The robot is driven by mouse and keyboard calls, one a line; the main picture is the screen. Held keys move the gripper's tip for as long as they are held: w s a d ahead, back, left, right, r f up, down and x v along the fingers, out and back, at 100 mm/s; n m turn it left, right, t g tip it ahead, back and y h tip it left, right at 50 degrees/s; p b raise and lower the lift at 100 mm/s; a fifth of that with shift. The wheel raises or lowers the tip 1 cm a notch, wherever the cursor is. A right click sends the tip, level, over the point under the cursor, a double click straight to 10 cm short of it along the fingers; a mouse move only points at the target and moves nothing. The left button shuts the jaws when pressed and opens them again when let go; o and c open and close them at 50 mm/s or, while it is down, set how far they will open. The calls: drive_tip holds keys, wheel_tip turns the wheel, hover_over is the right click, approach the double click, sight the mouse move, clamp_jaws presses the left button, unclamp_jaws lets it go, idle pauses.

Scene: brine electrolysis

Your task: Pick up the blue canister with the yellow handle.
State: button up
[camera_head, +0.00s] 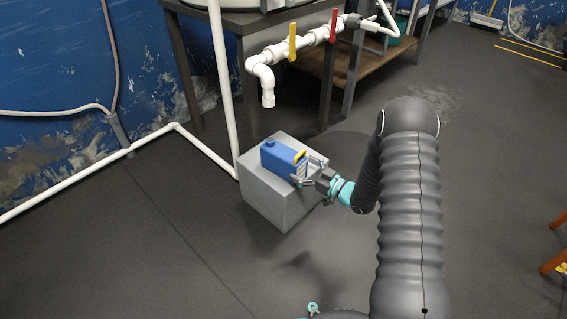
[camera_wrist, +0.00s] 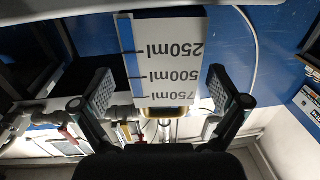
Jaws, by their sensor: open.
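The blue canister (camera_head: 278,158) stands upright on a grey block (camera_head: 268,200), its yellow handle (camera_head: 300,156) on the side toward my arm. My gripper (camera_head: 308,173) is open right beside the handle end. In the wrist view, which looks upside down, the canister's white label with 250ml, 500ml and 750ml marks (camera_wrist: 168,55) fills the middle. The yellow handle (camera_wrist: 165,113) shows below the label. The two fingers of my gripper (camera_wrist: 160,88) are spread wide, left and right of the label. I cannot tell whether they touch the canister.
A white pipe with a yellow valve lever (camera_head: 292,42) and a red valve lever (camera_head: 333,25) hangs above and behind the block. A vertical white pipe (camera_head: 222,95) passes close to its left. A dark table (camera_head: 235,18) stands behind. The floor in front is clear.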

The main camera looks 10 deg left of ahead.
sight(289, 161)
drive_tip(key=x, duration=0.5)
drive_tip(key=shift+s+a, duration=0.1)
drive_tip(key=shift+a, duration=0.1)
drive_tip(key=c, duration=1.9)
drive_tip(key=shift+o, duration=0.2)
drive_tip(key=shift+r, duration=0.15)
